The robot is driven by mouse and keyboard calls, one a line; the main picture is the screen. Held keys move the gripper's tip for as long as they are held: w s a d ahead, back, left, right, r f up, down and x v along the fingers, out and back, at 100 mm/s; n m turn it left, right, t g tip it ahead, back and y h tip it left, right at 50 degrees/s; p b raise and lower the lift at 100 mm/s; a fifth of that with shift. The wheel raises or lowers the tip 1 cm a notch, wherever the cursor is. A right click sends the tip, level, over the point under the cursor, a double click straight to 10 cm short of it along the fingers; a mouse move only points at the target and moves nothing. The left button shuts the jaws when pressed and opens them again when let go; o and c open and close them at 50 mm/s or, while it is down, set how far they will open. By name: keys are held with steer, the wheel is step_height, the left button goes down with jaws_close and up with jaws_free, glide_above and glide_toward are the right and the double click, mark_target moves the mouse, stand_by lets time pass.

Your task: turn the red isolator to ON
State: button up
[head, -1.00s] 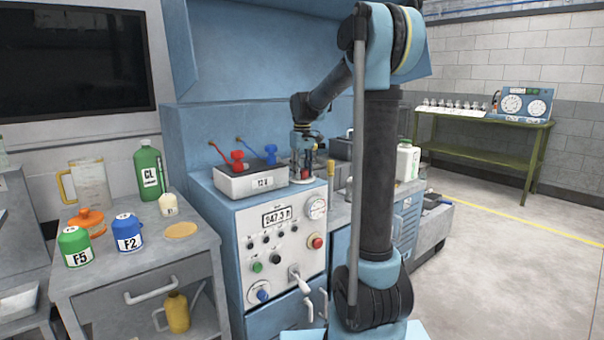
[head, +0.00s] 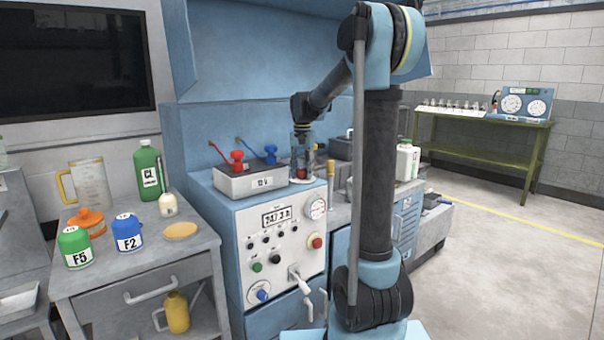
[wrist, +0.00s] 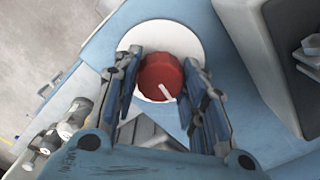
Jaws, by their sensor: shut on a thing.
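The red isolator (wrist: 161,78) is a round red knob with a white pointer line, set on a white disc (wrist: 192,43) in the wrist view. Its pointer is toward the lower right in that view. My gripper (wrist: 160,82) is around the knob from above, with one finger on each side, shut on it. In the head view my gripper (head: 302,168) points down at the top right of the blue cabinet, and a little red of the isolator (head: 301,170) shows between the fingers. Any ON or OFF marking is not legible.
A grey battery box (head: 250,181) with red and blue clamps stands just left of my gripper on the blue cabinet (head: 240,250). A yellow-topped post (head: 331,168) stands close on the right. The cabinet front carries a display, gauge and several knobs.

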mark_target(302, 169)
steer(key=m, duration=0.3)
steer(key=shift+m, duration=2.1)
steer(key=o, duration=1.1)
steer(key=shift+c, duration=0.2)
step_height(302, 169, up, 12)
steer(key=shift+f, duration=0.1)
